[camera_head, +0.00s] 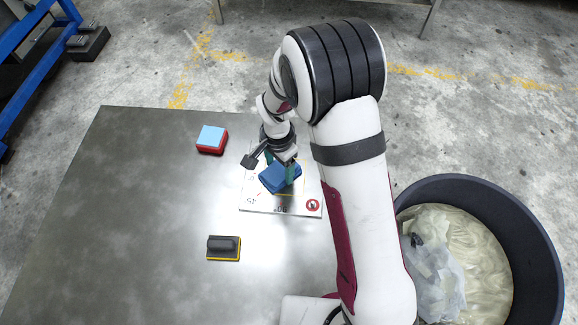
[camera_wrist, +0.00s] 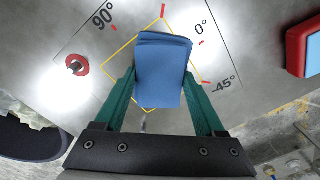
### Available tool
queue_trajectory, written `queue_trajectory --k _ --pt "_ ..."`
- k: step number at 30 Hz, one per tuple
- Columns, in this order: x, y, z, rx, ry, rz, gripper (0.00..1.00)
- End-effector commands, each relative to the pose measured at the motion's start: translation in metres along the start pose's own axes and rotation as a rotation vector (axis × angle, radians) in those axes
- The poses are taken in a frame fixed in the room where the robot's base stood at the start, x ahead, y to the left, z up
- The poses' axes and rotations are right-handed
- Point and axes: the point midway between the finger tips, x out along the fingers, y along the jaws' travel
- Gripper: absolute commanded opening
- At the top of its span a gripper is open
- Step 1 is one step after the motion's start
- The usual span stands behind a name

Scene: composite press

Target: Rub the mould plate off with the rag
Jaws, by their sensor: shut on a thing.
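The rag (camera_head: 280,178) is a folded blue cloth pad. My gripper (camera_head: 284,168) is shut on it from above, over the mould plate (camera_head: 258,203). In the wrist view the rag (camera_wrist: 161,70) sits between my two green fingers (camera_wrist: 158,88), above the yellow square outline on the plate (camera_wrist: 120,48). The plate is pale, with angle marks 90°, 0° and -45° and short red dashes. The rag hides much of the square. I cannot tell whether the rag touches the plate.
A red ring with a metal centre (camera_head: 313,205) is at the plate's near right corner. A red block with a light blue top (camera_head: 212,139) and a black-handled block with a yellow edge (camera_head: 224,248) lie on the metal table (camera_head: 130,210). A dark bin (camera_head: 535,235) stands right.

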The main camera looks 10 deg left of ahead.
Motion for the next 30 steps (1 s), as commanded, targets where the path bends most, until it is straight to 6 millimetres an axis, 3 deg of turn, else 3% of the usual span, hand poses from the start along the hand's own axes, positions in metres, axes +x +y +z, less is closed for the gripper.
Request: queue_trajectory --k 14,30 --pt "-0.001 -0.018 0.019 0.001 -0.004 0.005 0.09" --pt "0.001 0.013 -0.010 0.003 -0.003 0.004 0.09"
